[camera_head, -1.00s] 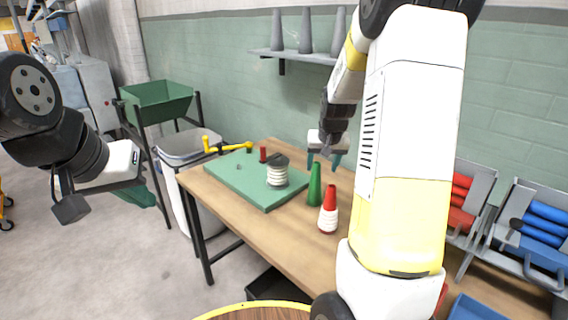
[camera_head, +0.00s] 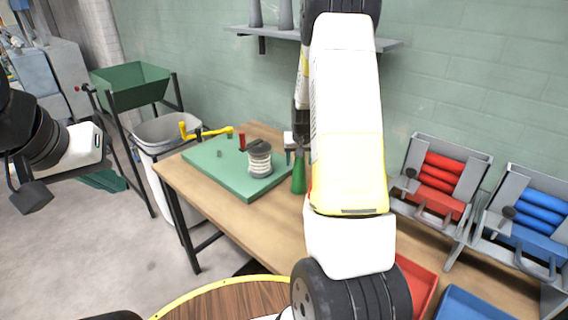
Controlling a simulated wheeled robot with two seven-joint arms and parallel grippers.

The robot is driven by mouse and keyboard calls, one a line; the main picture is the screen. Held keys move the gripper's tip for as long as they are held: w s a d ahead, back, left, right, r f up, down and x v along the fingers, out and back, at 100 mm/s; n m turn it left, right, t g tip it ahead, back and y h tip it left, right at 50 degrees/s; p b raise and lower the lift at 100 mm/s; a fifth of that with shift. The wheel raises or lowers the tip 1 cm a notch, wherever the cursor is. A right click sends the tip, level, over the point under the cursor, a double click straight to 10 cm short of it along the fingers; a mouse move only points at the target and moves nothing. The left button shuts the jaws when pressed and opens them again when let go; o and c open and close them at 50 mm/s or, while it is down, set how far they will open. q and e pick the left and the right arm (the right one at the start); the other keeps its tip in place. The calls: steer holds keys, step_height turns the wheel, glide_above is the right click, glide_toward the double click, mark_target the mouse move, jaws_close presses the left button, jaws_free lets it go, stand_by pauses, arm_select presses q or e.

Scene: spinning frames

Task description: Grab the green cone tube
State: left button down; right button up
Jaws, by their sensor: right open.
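The green cone tube (camera_head: 299,180) stands upright on the wooden table, right of the green board. My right arm crosses in front and hides its right side. My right gripper (camera_head: 291,157) is open at the upper part of the cone. Much of the gripper is hidden behind my arm, so I cannot tell whether its fingers touch the cone. My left gripper (camera_head: 106,179) hangs over the floor at the left, away from the table; its finger gap is not clear.
A green board (camera_head: 215,168) carries a yellow crank (camera_head: 205,133), a white-wound spool (camera_head: 259,160) and a small red piece (camera_head: 242,142). Racks with red rolls (camera_head: 439,172) and blue rolls (camera_head: 541,215) stand at the right. Front table space left of my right arm is clear.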

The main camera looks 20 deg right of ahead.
jaws_close()
stand_by(0.3)
